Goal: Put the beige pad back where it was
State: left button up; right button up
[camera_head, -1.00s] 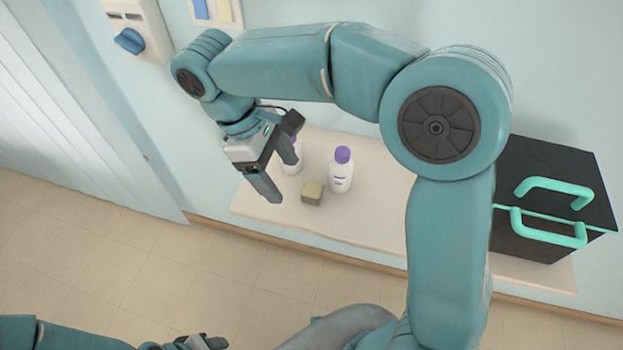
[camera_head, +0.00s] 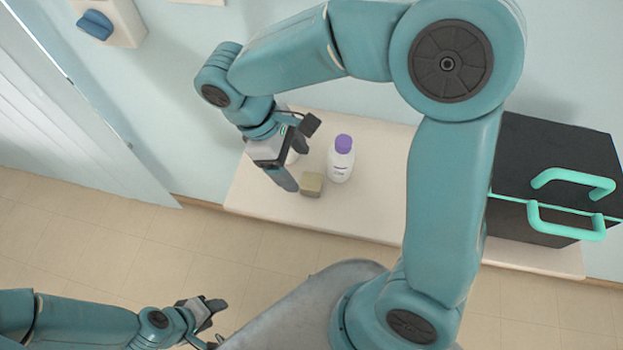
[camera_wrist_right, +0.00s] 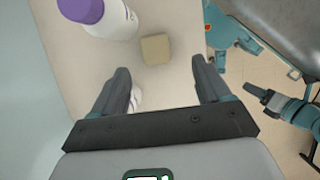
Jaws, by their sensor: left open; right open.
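The beige pad (camera_head: 312,185) is a small block on the pale shelf, in front of and left of a purple-capped white bottle (camera_head: 340,163). It also shows in the right wrist view (camera_wrist_right: 156,49), just beyond the fingertips. My right gripper (camera_head: 296,167) is open, just left of the pad. In the right wrist view its fingers (camera_wrist_right: 161,68) are spread, with nothing held and the pad ahead of the gap. My left gripper (camera_head: 214,308) is open and empty, low over the floor, far from the pad.
A second white bottle (camera_head: 292,158) is mostly hidden behind my right gripper. The capped bottle (camera_wrist_right: 110,18) stands close beside the pad. A black box with green handles (camera_head: 555,165) stands on the right of the shelf (camera_head: 255,195). The shelf's front left is clear.

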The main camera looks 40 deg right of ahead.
aim_at(309, 180)
jog(key=shift+x, duration=1)
jog(key=shift+f, duration=0.3)
jog(key=x, duration=0.4)
jog(key=shift+d+r+p, duration=0.15)
jog(key=shift+d+p, duration=0.15)
jog(key=shift+p, duration=0.05)
jog(key=shift+d+f, duration=0.1)
jog(key=shift+f, duration=0.4)
jog(key=shift+s, duration=0.1)
jog(key=c, duration=1)
jog(key=shift+c, duration=0.6)
jog(key=shift+r, duration=0.15)
